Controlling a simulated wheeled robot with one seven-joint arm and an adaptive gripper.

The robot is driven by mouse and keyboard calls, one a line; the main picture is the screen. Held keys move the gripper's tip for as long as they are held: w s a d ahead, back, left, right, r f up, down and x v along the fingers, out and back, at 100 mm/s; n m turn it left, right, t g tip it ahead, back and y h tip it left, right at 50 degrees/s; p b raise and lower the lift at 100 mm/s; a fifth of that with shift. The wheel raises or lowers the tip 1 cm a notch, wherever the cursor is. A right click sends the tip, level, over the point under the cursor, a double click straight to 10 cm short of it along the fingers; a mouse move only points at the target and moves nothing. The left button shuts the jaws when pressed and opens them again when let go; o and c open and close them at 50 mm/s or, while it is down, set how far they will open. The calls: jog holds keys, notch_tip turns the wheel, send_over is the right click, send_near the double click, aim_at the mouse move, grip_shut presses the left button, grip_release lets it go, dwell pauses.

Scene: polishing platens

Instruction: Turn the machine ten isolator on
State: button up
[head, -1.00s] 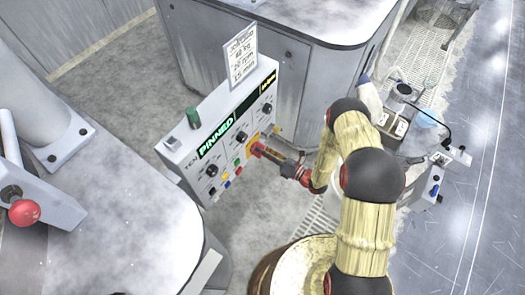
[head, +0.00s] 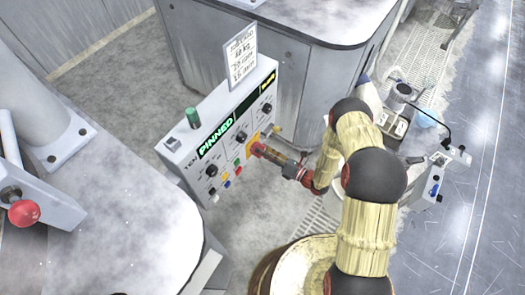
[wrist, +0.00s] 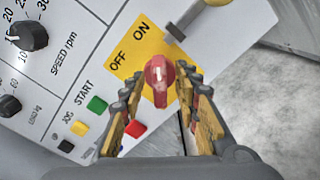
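The machine ten isolator is a red rotary knob (wrist: 159,74) on a yellow plate (wrist: 121,64) marked OFF and ON. In the wrist view its handle lies roughly along the picture's vertical; I cannot tell which mark it points to. The yellow plate (head: 252,141) also shows on the panel labelled TEN (head: 200,152) in the head view. My gripper (wrist: 158,86) is open, with its yellow-padded fingers on either side of the knob. I see no clear contact with it. In the head view my gripper (head: 264,151) reaches the panel from the right and hides the knob.
Green (wrist: 97,103), yellow (wrist: 79,123) and red (wrist: 135,128) buttons sit close to the left finger. A metal tab (wrist: 175,31) stands out beside ON. The panel's sign reads PINNED (head: 216,137). A red mushroom button (head: 24,213) is at far left.

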jog(key=v, duration=1.1)
jog(key=shift+s+d, duration=0.1)
jog(key=s+a+f+n+g+y, duration=0.1)
jog(key=s+a+f+n+g, duration=0.1)
jog(key=s+a+n+g, duration=0.45)
jog(key=s+d+r+n+g+h, duration=0.1)
jog(key=s+d+r+n+g, duration=0.2)
jog(key=s+r+n+g, duration=0.5)
jog(key=s+d+r+n+t+h, duration=0.1)
jog(key=d+r+n+h, duration=0.3)
jog(key=r+n, duration=0.3)
jog(key=s+d+r+n+h, duration=0.2)
jog(key=d+r+n+h, duration=0.2)
jog(key=r, duration=0.4)
jog(key=s+d+r+n+t+h, duration=0.1)
jog(key=d+r+n+h, duration=0.3)
jog(key=r+n, duration=0.3)
notch_tip(320, 180, up, 19)
jog(key=s+a+n+t+h, duration=0.2)
jog(key=t, duration=0.5)
jog(key=shift+f, duration=0.2)
